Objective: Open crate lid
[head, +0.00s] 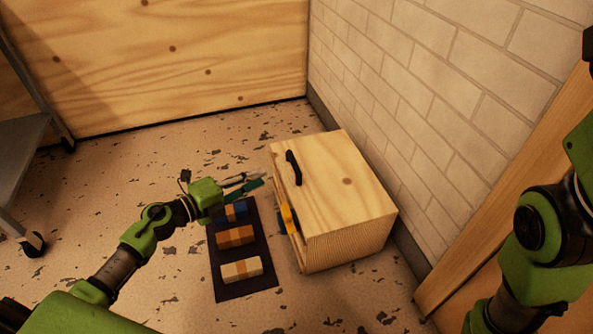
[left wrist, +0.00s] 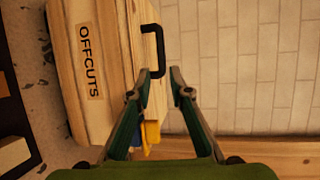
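The wooden crate (head: 345,225) stands on the floor against the brick wall, its lid (head: 335,170) down. A black bar handle (head: 293,167) sits near the lid's left edge in the head view. My left gripper (head: 262,179) is open and empty, just left of the crate and short of the handle. In the left wrist view the handle (left wrist: 158,45) is ahead of my parted fingertips (left wrist: 160,82). The crate's side there bears an "OFFCUTS" label (left wrist: 89,62). My right arm shows at the right edge; its gripper is out of view.
A dark mat (head: 231,290) left of the crate holds blue (head: 232,211), orange (head: 236,237) and beige (head: 242,269) blocks or rolls. Yellow and blue material (head: 287,218) shows at the crate's left side. A wheeled cart (head: 25,150) stands far left. Floor behind the mat is clear.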

